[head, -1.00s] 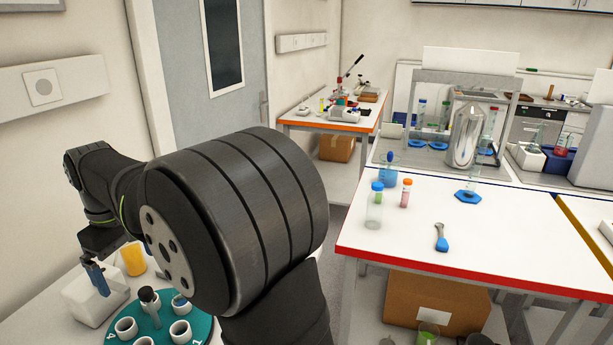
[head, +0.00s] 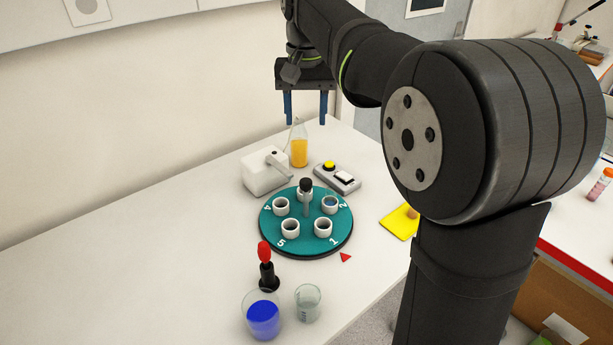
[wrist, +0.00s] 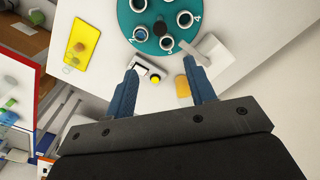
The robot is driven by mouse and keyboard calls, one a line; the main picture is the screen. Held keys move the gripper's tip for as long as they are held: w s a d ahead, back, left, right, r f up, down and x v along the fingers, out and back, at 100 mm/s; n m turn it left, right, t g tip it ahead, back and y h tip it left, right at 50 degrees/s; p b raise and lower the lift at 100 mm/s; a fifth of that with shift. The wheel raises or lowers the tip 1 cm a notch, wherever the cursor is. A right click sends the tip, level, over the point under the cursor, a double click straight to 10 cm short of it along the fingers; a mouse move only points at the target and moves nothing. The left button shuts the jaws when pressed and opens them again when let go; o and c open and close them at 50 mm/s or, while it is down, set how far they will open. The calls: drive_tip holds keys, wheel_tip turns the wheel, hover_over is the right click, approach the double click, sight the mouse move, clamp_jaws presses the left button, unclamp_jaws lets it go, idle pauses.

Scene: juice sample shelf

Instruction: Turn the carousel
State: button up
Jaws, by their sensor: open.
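The carousel (head: 268,232) is a round teal disc on the white table, with white cups around its rim, numbers beside them and a dark-topped centre post (head: 306,194). The cup by number 2 (head: 330,204) shows something blue inside. A red triangle marker (head: 346,257) lies on the table beside the disc near number 1. My gripper (head: 306,122) is open and empty, with blue fingers pointing down, above and behind the carousel. In the wrist view my gripper (wrist: 164,90) has its fingers wide apart, and the carousel (wrist: 140,22) is at the top, beyond the fingertips.
A white box device with an arm (head: 265,175), a flask of orange liquid (head: 299,148) and a yellow-button box (head: 337,179) stand behind the carousel. A red-topped black tool (head: 267,268), blue beaker (head: 262,316) and clear beaker (head: 308,303) stand in front. A yellow pad (head: 398,223) lies right.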

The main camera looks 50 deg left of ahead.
sight(306, 180)
wheel_tip(306, 180, down, 17)
drive_tip(key=shift+f, duration=0.1)
idle(0.3)
clamp_jaws()
